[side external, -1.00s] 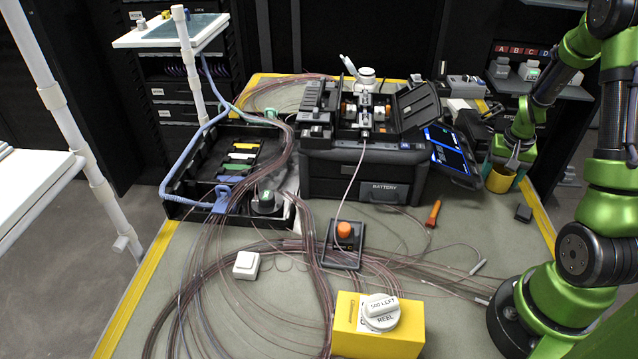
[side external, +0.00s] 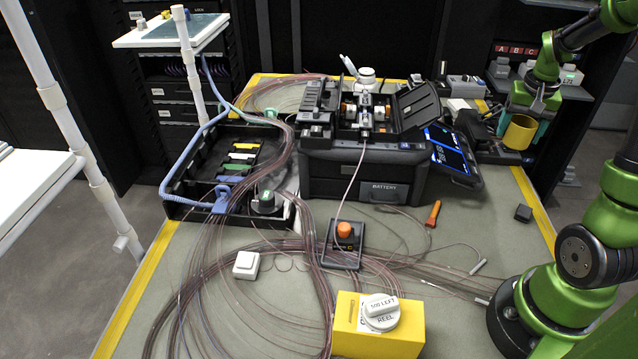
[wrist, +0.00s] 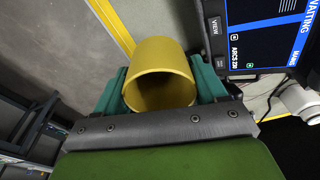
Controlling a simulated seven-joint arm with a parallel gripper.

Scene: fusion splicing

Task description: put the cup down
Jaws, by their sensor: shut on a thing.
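The yellow cup (side external: 519,132) is at the right rear of the bench in the side view. My gripper (side external: 527,122) is shut on it, with teal fingers on both sides of the cup. In the wrist view the cup (wrist: 160,77) sits between the teal fingers of my gripper (wrist: 165,90), and I look into its dark opening. The cup appears raised, near the bench's right yellow edge. I cannot tell exactly how far it is above the surface.
The splicer (side external: 365,170) with its tilted blue screen (side external: 447,150) stands left of the cup. A shelf (side external: 570,90) with small containers is behind my arm.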

